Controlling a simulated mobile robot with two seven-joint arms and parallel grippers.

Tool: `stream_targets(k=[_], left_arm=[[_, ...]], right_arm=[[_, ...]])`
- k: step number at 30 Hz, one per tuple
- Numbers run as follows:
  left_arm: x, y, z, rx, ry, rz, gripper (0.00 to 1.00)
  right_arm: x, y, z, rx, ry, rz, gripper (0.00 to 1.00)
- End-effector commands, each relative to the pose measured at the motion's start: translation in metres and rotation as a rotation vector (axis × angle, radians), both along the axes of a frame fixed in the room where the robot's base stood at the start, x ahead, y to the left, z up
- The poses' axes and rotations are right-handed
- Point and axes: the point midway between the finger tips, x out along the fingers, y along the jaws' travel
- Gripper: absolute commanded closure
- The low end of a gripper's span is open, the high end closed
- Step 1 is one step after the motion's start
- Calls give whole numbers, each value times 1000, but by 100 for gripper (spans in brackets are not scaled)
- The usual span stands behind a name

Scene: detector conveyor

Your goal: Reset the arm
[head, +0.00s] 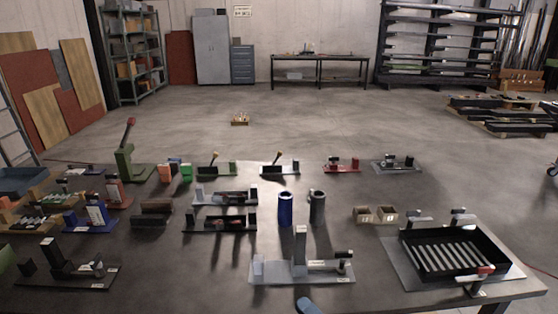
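Neither of my grippers shows in the head view, and no arm can be clearly made out. A dark workbench (215,275) spans the foreground with many small fixtures on it. A blue cylinder (285,208) and a grey cylinder (317,207) stand upright side by side near its middle. A grey fixture with an upright block (300,250) stands in front of them. A black tray with pale slats (455,250) sits on a plate at the right. A rounded blue-grey thing (308,305) is cut off by the bottom edge; I cannot tell what it is.
A green press with a red knob (127,150) rises at the back left of the bench.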

Motion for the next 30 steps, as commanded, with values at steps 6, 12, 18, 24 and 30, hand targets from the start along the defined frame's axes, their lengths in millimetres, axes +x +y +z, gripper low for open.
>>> stream_targets(k=[6,12,18,24,30], left_arm=[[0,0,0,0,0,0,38],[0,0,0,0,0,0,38],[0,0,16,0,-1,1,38],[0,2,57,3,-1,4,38],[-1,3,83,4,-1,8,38]], right_arm=[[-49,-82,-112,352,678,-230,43],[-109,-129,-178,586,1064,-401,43],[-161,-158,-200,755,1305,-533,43],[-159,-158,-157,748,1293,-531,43],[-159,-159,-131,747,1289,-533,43]])
